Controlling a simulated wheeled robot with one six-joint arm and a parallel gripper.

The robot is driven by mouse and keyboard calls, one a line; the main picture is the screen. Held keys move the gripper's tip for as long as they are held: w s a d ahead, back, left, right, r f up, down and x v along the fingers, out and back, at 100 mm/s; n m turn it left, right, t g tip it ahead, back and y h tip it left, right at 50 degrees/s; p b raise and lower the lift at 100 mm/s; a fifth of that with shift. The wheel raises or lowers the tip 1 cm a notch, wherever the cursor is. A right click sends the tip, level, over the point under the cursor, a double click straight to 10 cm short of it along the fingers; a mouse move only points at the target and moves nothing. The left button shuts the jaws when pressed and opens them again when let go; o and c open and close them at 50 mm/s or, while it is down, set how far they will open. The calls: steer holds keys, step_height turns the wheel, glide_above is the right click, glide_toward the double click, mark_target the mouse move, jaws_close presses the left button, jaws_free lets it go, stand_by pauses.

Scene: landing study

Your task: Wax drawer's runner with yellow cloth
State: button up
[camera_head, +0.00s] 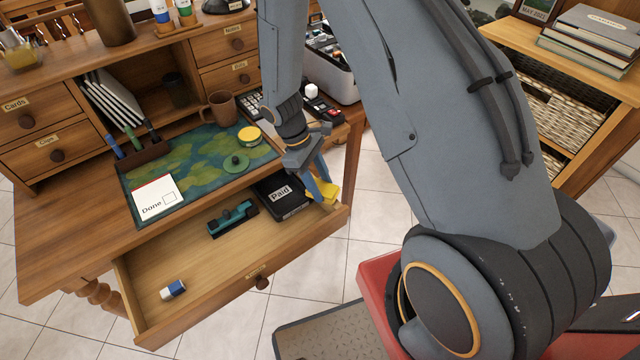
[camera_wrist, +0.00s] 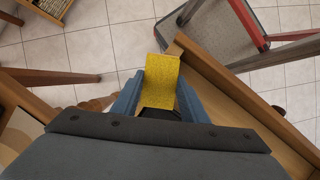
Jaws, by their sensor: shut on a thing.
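My gripper (camera_head: 321,180) is shut on the yellow cloth (camera_head: 328,192) at the right end of the open drawer (camera_head: 220,267). In the wrist view the yellow cloth (camera_wrist: 160,78) sticks out between the two blue fingers, above or against the drawer's side wall (camera_wrist: 225,85). Whether the cloth touches the runner cannot be told. The drawer is pulled out from the desk. A yellow round tin (camera_head: 249,134) stands on the desk mat, with a green round lid (camera_head: 236,163) lying in front of it.
The drawer holds a black box marked "Paid" (camera_head: 281,197), a teal and black tool (camera_head: 233,218) and a blue and white eraser (camera_head: 173,290). A "Done" card (camera_head: 156,198) lies on the mat. A mug (camera_head: 220,108) stands behind.

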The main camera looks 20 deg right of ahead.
steer(key=shift+w+d+r, duration=0.1)
steer(key=shift+w+d, duration=0.05)
steer(key=shift+d, duration=0.35)
steer(key=shift+w+d, duration=0.15)
steer(key=shift+d, duration=0.3)
steer(key=shift+a, duration=0.1)
